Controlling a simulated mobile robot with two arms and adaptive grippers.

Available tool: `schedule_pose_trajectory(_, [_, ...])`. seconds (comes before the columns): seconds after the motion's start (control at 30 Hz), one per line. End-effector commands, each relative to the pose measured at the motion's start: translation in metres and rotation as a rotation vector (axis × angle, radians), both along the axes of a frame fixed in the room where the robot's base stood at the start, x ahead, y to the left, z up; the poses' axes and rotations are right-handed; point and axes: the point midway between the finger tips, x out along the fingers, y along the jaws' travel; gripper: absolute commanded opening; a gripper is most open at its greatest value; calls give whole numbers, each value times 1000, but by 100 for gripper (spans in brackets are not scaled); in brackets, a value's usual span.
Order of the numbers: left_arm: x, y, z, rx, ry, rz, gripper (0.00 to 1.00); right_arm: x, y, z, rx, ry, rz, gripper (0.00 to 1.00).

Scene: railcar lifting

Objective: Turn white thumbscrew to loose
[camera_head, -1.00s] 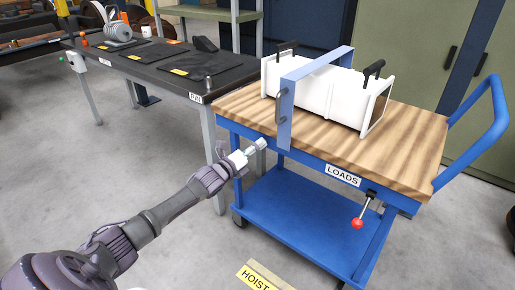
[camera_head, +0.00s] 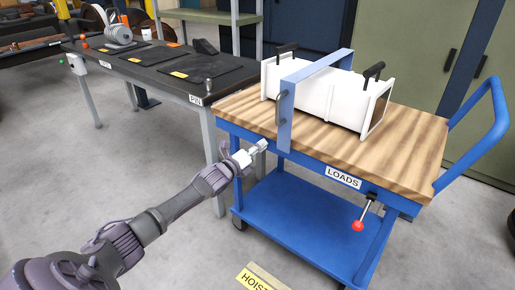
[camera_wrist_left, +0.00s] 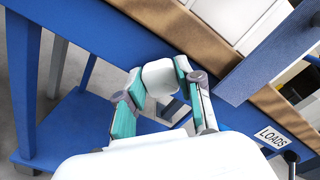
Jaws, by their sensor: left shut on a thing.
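The white thumbscrew (camera_wrist_left: 160,77) is a small white block with rounded edges at the blue front edge of the cart. My left gripper (camera_wrist_left: 163,85) has its teal-padded fingers on either side of the block and is shut on it. In the head view my left gripper (camera_head: 257,149) is at the cart's front left corner, just below the blue strap. The fingers hide part of the thumbscrew, and its shaft is not visible. My right gripper is not in view.
A blue strap (camera_head: 286,128) with a grey handle crosses a white case (camera_head: 340,104) on the cart's wooden top (camera_head: 400,160). A red-knobbed lever (camera_head: 358,225) hangs at the front. A dark table (camera_head: 150,75) stands behind left. Floor is clear at left.

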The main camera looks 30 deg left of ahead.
Motion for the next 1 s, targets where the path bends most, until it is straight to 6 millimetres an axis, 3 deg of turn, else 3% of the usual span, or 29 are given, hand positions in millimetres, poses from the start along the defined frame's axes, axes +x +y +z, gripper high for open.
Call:
schedule_pose_trajectory(0.27, [0, 0, 0, -67, 6, 1, 1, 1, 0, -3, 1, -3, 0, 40])
schedule_pose_trajectory(1.0, [0, 1, -2, -704, 57, 1, 1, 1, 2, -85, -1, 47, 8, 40])
